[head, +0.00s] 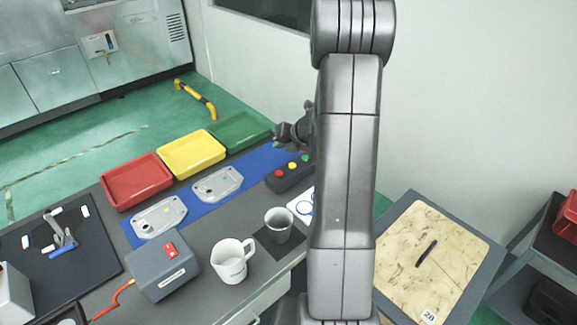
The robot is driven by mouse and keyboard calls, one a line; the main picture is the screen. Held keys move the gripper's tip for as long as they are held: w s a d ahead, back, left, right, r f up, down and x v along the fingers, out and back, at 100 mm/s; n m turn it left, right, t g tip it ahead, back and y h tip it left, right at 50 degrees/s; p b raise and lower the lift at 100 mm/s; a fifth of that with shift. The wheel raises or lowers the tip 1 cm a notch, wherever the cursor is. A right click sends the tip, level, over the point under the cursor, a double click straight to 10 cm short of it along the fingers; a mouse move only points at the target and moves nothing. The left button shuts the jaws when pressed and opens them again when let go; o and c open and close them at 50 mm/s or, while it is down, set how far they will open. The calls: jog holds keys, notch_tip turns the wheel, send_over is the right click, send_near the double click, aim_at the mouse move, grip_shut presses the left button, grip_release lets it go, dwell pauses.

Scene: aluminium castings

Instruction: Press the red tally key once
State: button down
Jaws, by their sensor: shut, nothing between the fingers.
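A dark key box (290,174) stands at the right end of the blue mat, with a red key (279,173), a yellow key and a green key in a row on top. The red key is the nearest of the row. My gripper (278,143) is at the far side of the key box, above the mat's far end, partly hidden behind my arm. It looks shut and empty, and apart from the red key. The gap between fingertips and box is hard to judge.
Red (137,197), yellow (191,168) and green (238,143) trays line the far edge. Two castings (218,184) lie on the blue mat (205,212). A metal cup (279,226), a white mug (230,267) and a grey box with red switch (160,277) stand nearer.

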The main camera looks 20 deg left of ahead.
aim_at(281, 174)
jog(key=shift+f, duration=0.15)
notch_tip(281, 174, down, 9)
jog(key=b, duration=0.8)
jog(key=shift+r, duration=0.2)
dwell(1.8)
jog(key=shift+f+b, duration=0.4)
jog(key=shift+f+b, duration=0.55)
dwell(0.5)
jog(key=shift+r, duration=0.15)
jog(key=shift+r+p, duration=0.85)
